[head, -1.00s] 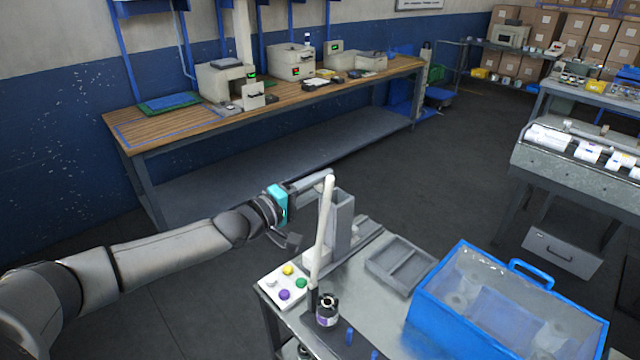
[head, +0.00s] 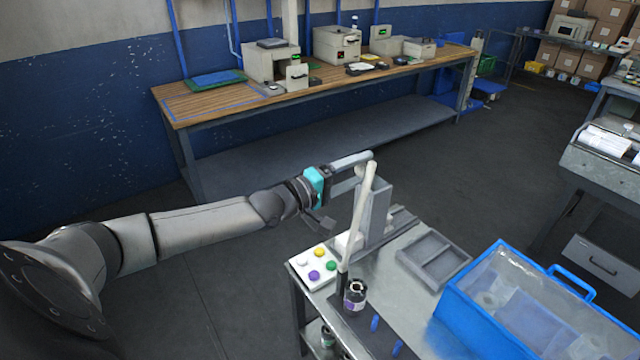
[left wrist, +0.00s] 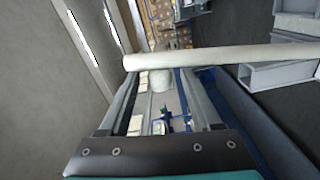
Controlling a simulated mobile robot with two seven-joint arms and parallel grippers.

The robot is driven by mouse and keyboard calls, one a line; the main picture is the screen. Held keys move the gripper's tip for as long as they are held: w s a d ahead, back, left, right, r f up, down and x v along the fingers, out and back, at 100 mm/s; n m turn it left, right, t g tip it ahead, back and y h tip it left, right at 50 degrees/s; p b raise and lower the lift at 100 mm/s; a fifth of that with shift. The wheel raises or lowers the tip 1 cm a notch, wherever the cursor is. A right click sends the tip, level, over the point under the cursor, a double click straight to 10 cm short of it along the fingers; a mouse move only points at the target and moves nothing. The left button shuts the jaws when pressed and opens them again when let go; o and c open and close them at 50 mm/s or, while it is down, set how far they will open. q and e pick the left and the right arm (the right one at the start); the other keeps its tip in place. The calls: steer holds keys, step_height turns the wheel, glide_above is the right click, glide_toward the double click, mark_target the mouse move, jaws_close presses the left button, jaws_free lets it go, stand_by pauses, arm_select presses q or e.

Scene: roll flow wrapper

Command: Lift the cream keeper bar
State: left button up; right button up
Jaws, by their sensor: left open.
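The cream keeper bar (head: 358,215) stands raised and slightly tilted at the left side of the small metal cart, with its lower end near the dark spool. In the left wrist view the bar (left wrist: 230,56) crosses just beyond the fingertips, its rounded end at the left finger. My left gripper (head: 340,192) is open, with its upper finger by the bar's top end. In its wrist view the gripper (left wrist: 166,88) has its fingers spread with nothing clamped between them. I cannot tell whether the finger touches the bar. My right gripper is not in view.
A grey upright block (head: 374,212) stands close behind the bar. A button panel (head: 314,268), a grey divided tray (head: 433,258) and a blue clear-topped bin (head: 520,310) are on the cart. A wooden workbench (head: 330,82) runs along the wall.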

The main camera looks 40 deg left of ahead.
arm_select(q)
steer(key=p+v, duration=0.2)
steer(key=v, duration=1.2)
steer(key=shift+s, duration=0.1)
stand_by(0.7)
